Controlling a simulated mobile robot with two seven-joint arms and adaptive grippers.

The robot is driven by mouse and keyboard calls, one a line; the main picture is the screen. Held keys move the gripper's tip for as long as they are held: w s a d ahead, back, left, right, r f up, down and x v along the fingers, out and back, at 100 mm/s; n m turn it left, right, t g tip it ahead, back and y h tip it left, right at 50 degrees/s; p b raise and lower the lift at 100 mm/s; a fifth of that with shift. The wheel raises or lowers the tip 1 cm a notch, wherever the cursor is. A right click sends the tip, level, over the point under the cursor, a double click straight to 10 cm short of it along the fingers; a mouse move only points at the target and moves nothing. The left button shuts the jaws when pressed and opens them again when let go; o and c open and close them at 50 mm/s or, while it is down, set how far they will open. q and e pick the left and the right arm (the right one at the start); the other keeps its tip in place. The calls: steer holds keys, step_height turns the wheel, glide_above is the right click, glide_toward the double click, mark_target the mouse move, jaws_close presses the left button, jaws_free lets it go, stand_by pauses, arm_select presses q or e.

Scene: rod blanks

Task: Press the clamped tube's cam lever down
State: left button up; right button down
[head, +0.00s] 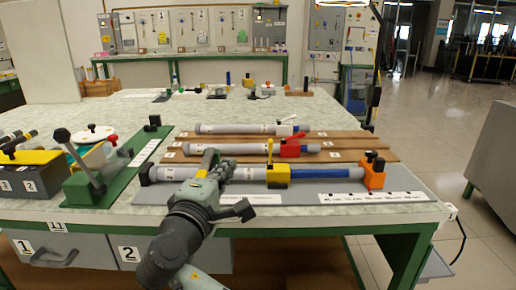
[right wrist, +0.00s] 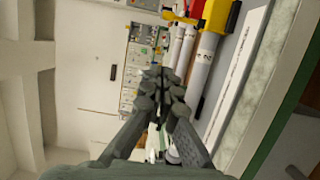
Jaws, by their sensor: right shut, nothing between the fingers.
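The front tube (head: 202,173) lies in a fixture on a grey base, between a dark end stop at the left and an orange stop (head: 374,177) at the right. A yellow clamp (head: 278,178) sits around it, and its yellow cam lever (head: 270,150) stands upright. The yellow clamp also shows at the top of the right wrist view (right wrist: 222,16). My right gripper (head: 222,170) is shut and empty, over the front tube's left part and left of the yellow clamp. Its closed fingers (right wrist: 166,84) show in the right wrist view. My left gripper is out of view.
A green fixture (head: 92,190) with a black-knobbed lever stands left. A white label strip (head: 376,197) lies in front at right.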

mark_target(270, 153)
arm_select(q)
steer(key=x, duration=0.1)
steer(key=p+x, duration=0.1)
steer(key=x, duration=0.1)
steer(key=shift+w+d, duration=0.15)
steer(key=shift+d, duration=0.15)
arm_select(e)
steer(key=w+d, duration=0.6)
steer(key=w, duration=0.3)
steer(key=shift+w+d, duration=0.25)
steer(key=shift+w, duration=0.1)
steer(key=shift+w, duration=0.1)
